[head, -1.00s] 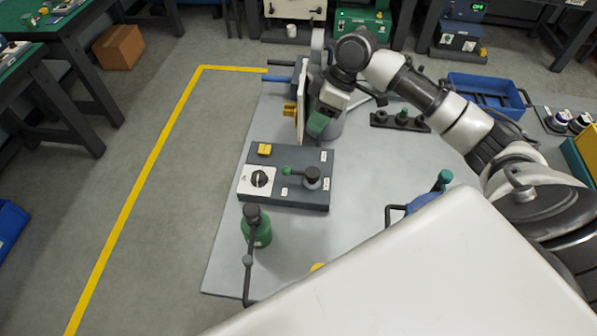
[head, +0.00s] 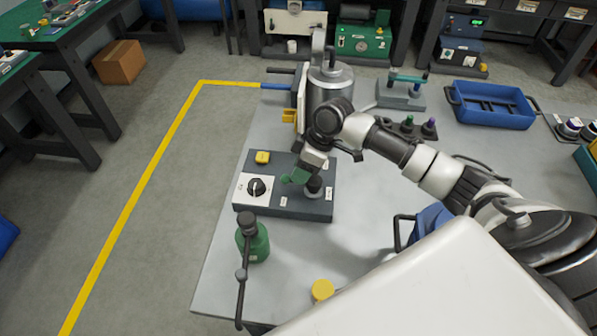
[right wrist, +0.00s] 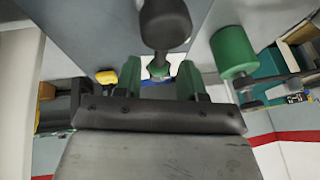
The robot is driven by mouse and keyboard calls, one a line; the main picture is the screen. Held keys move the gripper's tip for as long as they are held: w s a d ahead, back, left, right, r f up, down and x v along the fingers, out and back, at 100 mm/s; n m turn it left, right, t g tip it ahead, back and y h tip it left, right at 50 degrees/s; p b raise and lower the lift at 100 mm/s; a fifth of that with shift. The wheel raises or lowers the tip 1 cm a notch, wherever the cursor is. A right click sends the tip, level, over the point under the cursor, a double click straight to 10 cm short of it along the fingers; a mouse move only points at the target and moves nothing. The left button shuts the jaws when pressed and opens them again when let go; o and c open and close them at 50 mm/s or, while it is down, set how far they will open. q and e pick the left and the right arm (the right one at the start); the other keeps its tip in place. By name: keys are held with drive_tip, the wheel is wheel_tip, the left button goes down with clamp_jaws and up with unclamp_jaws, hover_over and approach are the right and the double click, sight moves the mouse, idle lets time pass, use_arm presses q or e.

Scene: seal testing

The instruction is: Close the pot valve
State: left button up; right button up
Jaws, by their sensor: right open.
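The dark valve (head: 314,187) stands on the right part of a dark grey panel box (head: 310,207). The right gripper (head: 296,177), with green fingers, is low over the box, just left of the valve, and hides its lever. In the right wrist view the gripper (right wrist: 160,80) is open, its fingers apart. The valve's dark body (right wrist: 165,24) is beyond them, and its green-tipped lever (right wrist: 158,68) shows in the gap. I cannot tell whether the fingers touch it. The metal pot (head: 325,90) stands behind the box. My left gripper is not in view.
A yellow cap (head: 322,290) is nearby. A blue tray (head: 492,112) lies back right.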

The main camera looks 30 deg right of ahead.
drive_tip(key=shift+x, duration=0.9)
drive_tip(key=shift+c, duration=0.4)
drive_tip(key=shift+s, duration=0.1)
clamp_jaws()
